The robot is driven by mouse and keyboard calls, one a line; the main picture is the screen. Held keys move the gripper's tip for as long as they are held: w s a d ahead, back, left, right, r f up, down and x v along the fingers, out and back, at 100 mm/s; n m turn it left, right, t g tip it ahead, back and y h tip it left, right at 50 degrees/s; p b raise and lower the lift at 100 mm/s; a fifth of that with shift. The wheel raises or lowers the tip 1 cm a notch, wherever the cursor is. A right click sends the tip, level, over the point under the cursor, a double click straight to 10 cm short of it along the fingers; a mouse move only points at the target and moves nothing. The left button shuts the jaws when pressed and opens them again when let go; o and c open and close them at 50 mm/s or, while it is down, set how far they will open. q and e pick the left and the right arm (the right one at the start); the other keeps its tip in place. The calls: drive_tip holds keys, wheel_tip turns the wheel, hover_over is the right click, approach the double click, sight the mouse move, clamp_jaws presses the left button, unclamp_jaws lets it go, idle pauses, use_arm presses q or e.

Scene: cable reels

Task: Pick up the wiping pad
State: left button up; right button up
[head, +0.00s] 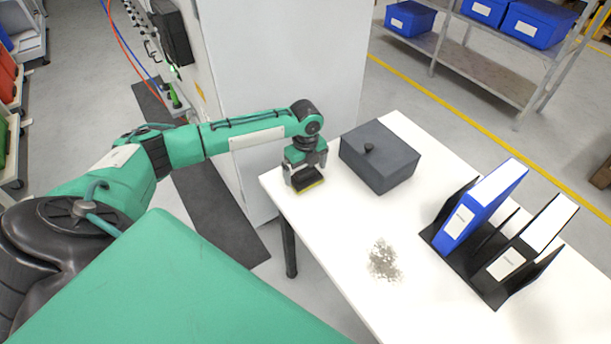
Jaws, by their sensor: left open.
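The wiping pad (309,184), dark with a yellow lower edge, is at the left corner of the white table (345,255). My left gripper (303,170) is directly over the pad, pointing down, with its fingers open at the pad's upper part. I cannot tell whether the fingers touch it. The gripper hides some of the pad's top. A grey speckled patch of dirt (384,260) lies on the table, to the right of and nearer than the pad. My right gripper is not in view.
A dark grey lidded box (379,158) stands close to the right of my left gripper. A black rack (480,262) holds a blue binder (482,207) and a black-and-white binder (530,240) further right. A tall white cabinet (275,70) stands behind my left arm. The table between pad and dirt is clear.

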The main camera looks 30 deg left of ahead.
sight(306, 170)
use_arm(q)
wheel_tip(306, 170, down, 2)
drive_tip(key=shift+f, duration=0.15)
drive_tip(key=c, duration=0.7)
drive_tip(key=shift+c, duration=0.2)
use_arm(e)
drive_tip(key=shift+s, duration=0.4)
use_arm(q)
drive_tip(key=shift+r, duration=0.8)
wheel_tip(306, 170, up, 18)
drive_tip(key=b, duration=0.1)
drive_tip(key=shift+r, duration=0.25)
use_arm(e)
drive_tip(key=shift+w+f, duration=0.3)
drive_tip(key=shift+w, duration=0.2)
